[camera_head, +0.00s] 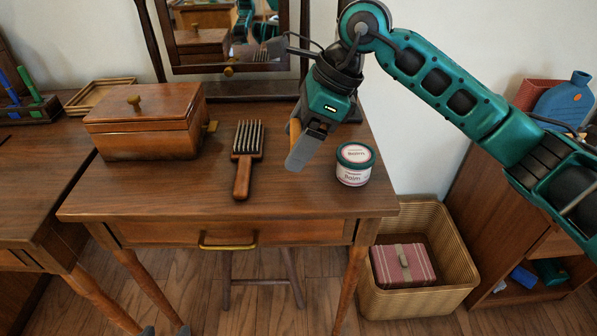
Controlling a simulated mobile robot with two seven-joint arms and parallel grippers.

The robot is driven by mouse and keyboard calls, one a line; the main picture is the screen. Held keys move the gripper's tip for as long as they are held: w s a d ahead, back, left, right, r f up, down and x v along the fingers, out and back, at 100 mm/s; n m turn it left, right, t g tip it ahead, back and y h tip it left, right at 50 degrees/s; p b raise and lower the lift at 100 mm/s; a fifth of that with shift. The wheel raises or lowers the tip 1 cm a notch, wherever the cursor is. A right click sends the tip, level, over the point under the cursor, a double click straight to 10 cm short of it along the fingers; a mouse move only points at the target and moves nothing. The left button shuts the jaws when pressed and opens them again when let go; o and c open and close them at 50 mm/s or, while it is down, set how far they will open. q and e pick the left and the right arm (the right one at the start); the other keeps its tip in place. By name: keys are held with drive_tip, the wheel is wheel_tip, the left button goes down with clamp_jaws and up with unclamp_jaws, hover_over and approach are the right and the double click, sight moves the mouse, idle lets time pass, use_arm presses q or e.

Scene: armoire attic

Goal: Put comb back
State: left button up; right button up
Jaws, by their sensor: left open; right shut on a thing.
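My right gripper (305,148) is above the wooden dressing table, between the brush and the balm jar. It is shut on a narrow orange-brown thing, apparently the comb (295,132); the fingers hide most of it. A lidded wooden box (146,126) with a round knob stands shut at the table's left. A dark-bristled wooden brush (243,172) lies in the middle, bristles up, its handle toward the front. Only the two grey fingertips of my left gripper (165,331) show at the bottom edge, apart and empty.
A balm jar (354,166) stands at the right of the dressing table (130,190). A mirror (228,40) stands at the back. A wicker basket (445,235) holding a pink box (403,265) is on the floor. The tabletop's front left is clear.

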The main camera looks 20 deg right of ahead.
sight(289, 182)
drive_tip(key=shift+f, duration=1.15)
wheel_tip(289, 182, down, 4)
drive_tip(key=shift+r+b, duration=0.1)
drive_tip(key=shift+b, duration=0.6)
use_arm(q)
drive_tip(key=shift+w+d+f, duration=0.15)
drive_tip(key=shift+d+f, duration=0.15)
drive_tip(key=shift+d, duration=0.1)
use_arm(e)
drive_tip(key=shift+f, duration=0.2)
drive_tip(key=o, duration=0.9)
drive_tip(key=shift+r, duration=0.1)
drive_tip(key=shift+o, duration=0.2)
